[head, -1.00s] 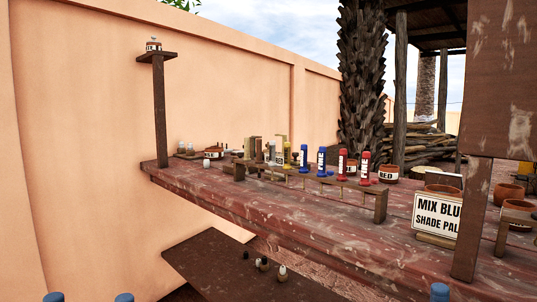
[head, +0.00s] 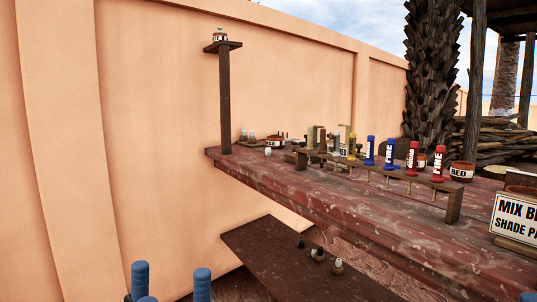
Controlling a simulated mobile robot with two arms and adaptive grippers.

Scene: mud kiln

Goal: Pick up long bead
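Several small bead-like pieces, some dark and some pale, stand on the lower wooden shelf; one pale-topped piece (head: 338,266) is nearest and a dark one (head: 301,244) is farther back. They are too small to tell which is the long bead. My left gripper (head: 171,281) shows only its blue fingertips at the bottom left edge; they are apart with nothing visible between them, left of the shelf. My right gripper (head: 528,297) shows only one blue tip at the bottom right corner, so its opening is hidden.
A red-brown workbench (head: 370,220) overhangs the lower shelf (head: 262,243). On it stand a rack (head: 452,206), blue bottles (head: 369,151), red bottles (head: 412,158) and a sign (head: 517,217). A post (head: 225,105) bears a small pot (head: 219,37). A wall stands behind.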

